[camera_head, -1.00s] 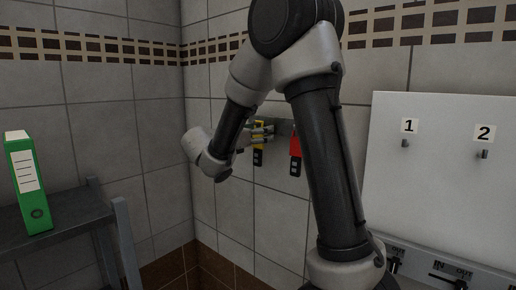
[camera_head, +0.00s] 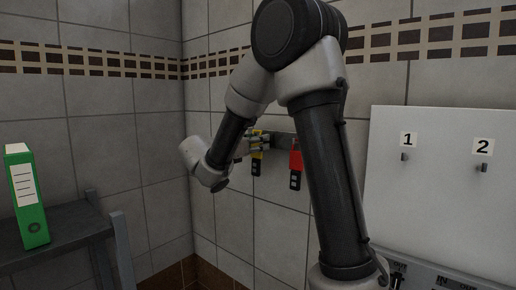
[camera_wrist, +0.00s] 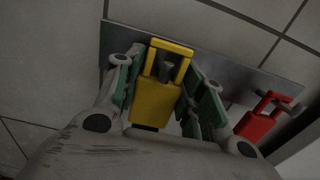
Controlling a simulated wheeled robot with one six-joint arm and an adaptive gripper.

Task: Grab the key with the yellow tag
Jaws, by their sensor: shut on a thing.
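The key with the yellow tag (camera_wrist: 157,103) sits between the two fingers of my gripper (camera_wrist: 165,95) in the wrist view. My gripper is shut on the yellow tag. The loop at the tag's top is still around a peg (camera_wrist: 166,70) on the metal plate. In the head view the yellow tag (camera_head: 257,154) shows partly behind my gripper (camera_head: 256,143), with a dark key part below it.
A red-tagged key (camera_wrist: 257,122) hangs on the same metal plate (camera_wrist: 215,62), to the right of my gripper. A white board (camera_head: 445,190) with pegs marked 1 and 2 is on the right wall. A green binder (camera_head: 27,200) stands on a dark shelf (camera_head: 70,222) at the left.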

